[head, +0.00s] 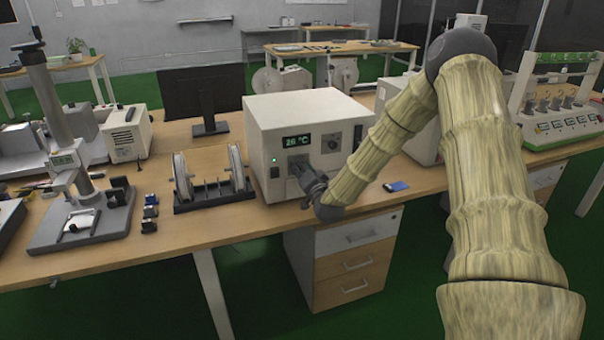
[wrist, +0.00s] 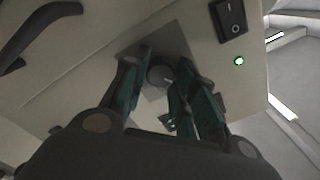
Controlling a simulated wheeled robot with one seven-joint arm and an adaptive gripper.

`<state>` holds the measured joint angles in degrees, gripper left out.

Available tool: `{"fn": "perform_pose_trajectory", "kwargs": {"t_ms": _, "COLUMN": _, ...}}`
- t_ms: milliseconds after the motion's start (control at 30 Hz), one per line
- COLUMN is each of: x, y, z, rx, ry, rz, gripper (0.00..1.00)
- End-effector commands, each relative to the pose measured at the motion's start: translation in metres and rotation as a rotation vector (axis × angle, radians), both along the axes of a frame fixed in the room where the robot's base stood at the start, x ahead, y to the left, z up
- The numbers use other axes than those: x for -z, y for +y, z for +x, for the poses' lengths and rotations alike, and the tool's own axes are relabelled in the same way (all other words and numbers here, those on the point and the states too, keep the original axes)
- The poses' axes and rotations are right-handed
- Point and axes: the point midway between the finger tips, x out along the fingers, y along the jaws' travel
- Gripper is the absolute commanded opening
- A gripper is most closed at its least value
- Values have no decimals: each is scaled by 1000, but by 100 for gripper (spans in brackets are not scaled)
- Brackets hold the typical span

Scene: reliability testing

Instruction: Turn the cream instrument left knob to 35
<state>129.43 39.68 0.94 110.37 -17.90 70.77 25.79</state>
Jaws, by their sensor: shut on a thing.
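The cream instrument (head: 296,108) stands on the wooden bench, and its front display (head: 296,141) reads 26 °C. My gripper (head: 303,168) is at the lower left of the front panel and covers the left knob in the head view. In the wrist view the left knob (wrist: 159,76), round and grey, sits on a grey plate between the fingertips of my gripper (wrist: 161,88). The fingers are shut on it. The knob's marking is too small to read. Another knob (head: 332,142) is on the right part of the panel, clear of my gripper.
A black rocker switch (wrist: 230,20) and a lit green lamp (wrist: 239,61) are beside the knob. A rack with spools (head: 213,190) stands left of the instrument. A blue-screened phone-like object (head: 396,186) lies at right. Bare bench (head: 230,222) shows in front.

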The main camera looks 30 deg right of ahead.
Motion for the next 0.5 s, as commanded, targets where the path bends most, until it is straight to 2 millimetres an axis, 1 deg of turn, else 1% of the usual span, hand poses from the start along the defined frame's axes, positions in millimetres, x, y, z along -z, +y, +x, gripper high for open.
{"fn": "perform_pose_trajectory", "kwargs": {"t_ms": 33, "x": 3, "y": -1, "z": 0, "rx": 1, "ry": -7, "rz": 30, "gripper": 4}}
{"fn": "perform_pose_trajectory", "kwargs": {"t_ms": 200, "x": 3, "y": -1, "z": -1, "rx": 1, "ry": -26, "rz": 113, "gripper": 4}}
{"fn": "perform_pose_trajectory", "kwargs": {"t_ms": 500, "x": 2, "y": -1, "z": -1, "rx": 1, "ry": -40, "rz": 178, "gripper": 4}}
